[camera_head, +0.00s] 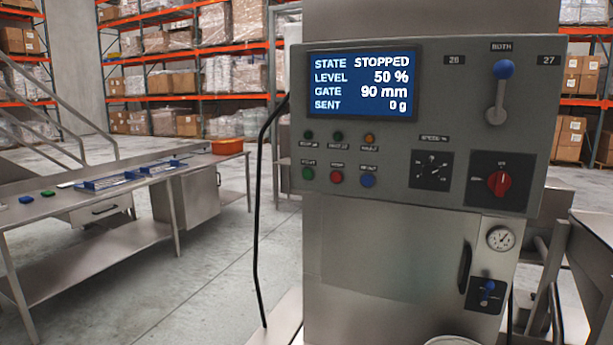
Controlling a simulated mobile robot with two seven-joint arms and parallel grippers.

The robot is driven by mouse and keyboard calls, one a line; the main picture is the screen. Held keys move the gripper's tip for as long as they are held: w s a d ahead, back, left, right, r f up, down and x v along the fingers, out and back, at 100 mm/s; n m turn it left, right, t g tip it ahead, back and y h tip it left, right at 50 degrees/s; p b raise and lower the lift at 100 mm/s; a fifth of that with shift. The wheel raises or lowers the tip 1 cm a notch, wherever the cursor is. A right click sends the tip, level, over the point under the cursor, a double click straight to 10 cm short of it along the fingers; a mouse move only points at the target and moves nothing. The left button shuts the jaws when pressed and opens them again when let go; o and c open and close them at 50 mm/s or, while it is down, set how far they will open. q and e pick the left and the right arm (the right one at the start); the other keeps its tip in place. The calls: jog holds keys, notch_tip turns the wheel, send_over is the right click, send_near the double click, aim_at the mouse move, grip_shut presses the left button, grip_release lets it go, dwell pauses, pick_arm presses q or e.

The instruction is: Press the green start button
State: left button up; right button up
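The green start button (308,173) is at the lower left of the grey control panel (460,120). A red button (337,177) and a blue button (368,180) sit to its right in the same row. Small indicator lamps sit above them: two dark green and one orange (369,138). The blue display (361,82) reads STATE STOPPED, LEVEL 50 %, GATE 90 mm, SENT 0 g. Neither of my grippers shows in the head view.
The panel also carries a blue-knobbed lever (502,70), a speed dial (431,170) and a red rotary switch (498,184). A black cable (259,230) hangs left of the cabinet. A steel table (100,205) stands at left, with open floor between.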

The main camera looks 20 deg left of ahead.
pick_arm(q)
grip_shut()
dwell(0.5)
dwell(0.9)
